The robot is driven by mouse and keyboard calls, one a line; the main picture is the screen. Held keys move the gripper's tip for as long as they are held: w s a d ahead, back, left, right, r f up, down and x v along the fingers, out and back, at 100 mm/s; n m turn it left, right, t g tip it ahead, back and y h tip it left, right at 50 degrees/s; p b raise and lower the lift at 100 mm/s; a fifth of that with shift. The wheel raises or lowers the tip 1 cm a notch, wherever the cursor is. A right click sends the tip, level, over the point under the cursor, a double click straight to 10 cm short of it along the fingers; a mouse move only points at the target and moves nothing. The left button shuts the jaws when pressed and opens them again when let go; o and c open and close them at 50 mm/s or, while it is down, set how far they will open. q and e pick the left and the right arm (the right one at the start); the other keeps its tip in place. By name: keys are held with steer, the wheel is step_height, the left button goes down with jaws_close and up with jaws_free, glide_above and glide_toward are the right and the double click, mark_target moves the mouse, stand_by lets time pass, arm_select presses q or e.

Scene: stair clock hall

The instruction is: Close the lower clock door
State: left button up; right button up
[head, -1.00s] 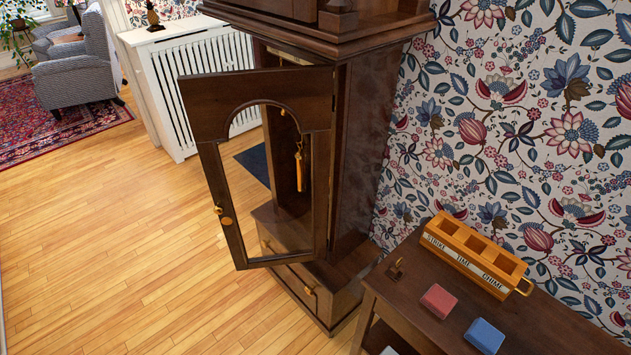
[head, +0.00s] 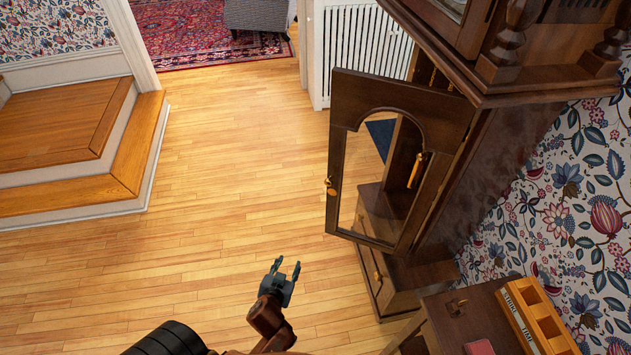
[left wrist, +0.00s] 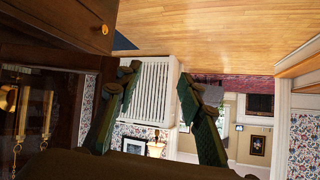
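The lower clock door (head: 342,135) is a dark wooden frame with an arched glass pane. It stands swung open from the tall clock case (head: 480,160) in the head view. A small brass knob (head: 329,187) sits on its free left edge. A brass weight (head: 416,170) shows inside the case. My left gripper (head: 286,267) is at the bottom middle of the head view, fingers spread and empty, apart from the door and to its lower left. In the left wrist view its two fingers (left wrist: 157,95) are also spread with nothing between them. My right gripper is not in view.
Wooden steps (head: 75,140) are at the left. A white radiator cover (head: 360,50) is behind the door. The wooden floor between is clear.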

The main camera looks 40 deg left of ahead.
arm_select(q)
steer(key=w+r+t+y+p, duration=0.1)
steer(key=w+r+t+p, duration=0.4)
steer(key=r, duration=1)
steer(key=t+h+p, duration=0.1)
steer(key=t+p, duration=0.1)
glide_toward(327, 184)
steer(key=w, duration=0.1)
steer(key=x, duration=0.7)
steer(key=shift+w+a+p, duration=0.2)
steer(key=shift+w+p, duration=0.1)
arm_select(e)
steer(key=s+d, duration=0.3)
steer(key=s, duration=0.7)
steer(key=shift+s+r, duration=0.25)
arm_select(q)
steer(key=shift+c, duration=0.6)
jaws_close()
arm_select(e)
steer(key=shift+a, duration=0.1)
